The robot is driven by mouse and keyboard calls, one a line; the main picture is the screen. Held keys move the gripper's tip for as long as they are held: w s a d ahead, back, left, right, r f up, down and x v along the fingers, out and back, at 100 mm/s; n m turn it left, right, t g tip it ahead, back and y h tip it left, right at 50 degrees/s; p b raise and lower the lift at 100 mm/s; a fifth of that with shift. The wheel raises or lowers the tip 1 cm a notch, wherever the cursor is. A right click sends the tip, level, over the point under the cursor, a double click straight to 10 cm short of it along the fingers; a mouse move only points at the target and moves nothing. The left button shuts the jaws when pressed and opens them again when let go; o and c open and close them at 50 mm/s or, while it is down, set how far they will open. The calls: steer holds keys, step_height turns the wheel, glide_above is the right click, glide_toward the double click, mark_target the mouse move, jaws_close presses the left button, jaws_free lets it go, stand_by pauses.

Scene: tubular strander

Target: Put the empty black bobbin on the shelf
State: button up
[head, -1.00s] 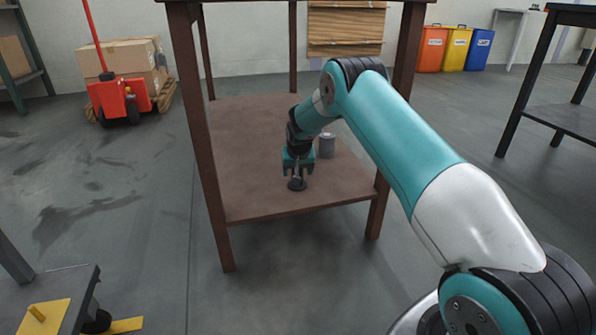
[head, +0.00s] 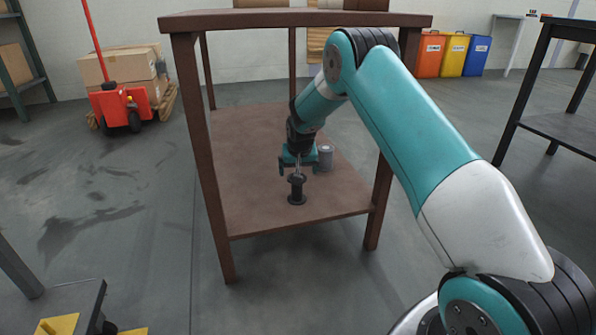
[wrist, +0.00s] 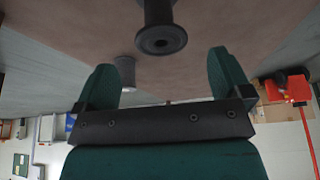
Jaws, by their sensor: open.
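The black bobbin (head: 297,190) stands upright on the brown lower shelf (head: 250,215), near its front edge. In the wrist view the black bobbin (wrist: 160,38) shows just past the fingertips, centred between them, with a round flange and centre hole facing the camera. My gripper (head: 298,168) is open and empty, just above and behind the bobbin's top in the head view. In the wrist view its two green fingers (wrist: 165,72) are spread wide with nothing between them.
A grey bobbin (head: 325,157) stands on the same shelf, behind and right of the black one. The brown table top (head: 295,18) lies over the shelf, with legs at its corners. The shelf's left part is clear.

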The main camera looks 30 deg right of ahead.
steer(key=s+a+r+n+g+y, duration=0.1)
steer(key=s+a+r+n+y, duration=0.4)
steer(key=s+a+r, duration=1.4)
steer(key=s+a+r+n+g, duration=0.1)
steer(key=s+a+n, duration=0.1)
steer(key=s, duration=0.6)
steer(key=s+a+r+n+g, duration=0.1)
steer(key=s+a+n, duration=0.1)
steer(key=s, duration=0.6)
steer(key=s+a+r+n+g+y, duration=0.1)
steer(key=s+a+r+n, duration=0.1)
steer(key=s, duration=0.6)
steer(key=a+n, duration=0.1)
steer(key=a, duration=0.1)
steer(key=shift+a+p, duration=0.3)
steer(key=shift+p, duration=0.1)
steer(key=shift+r, duration=0.1)
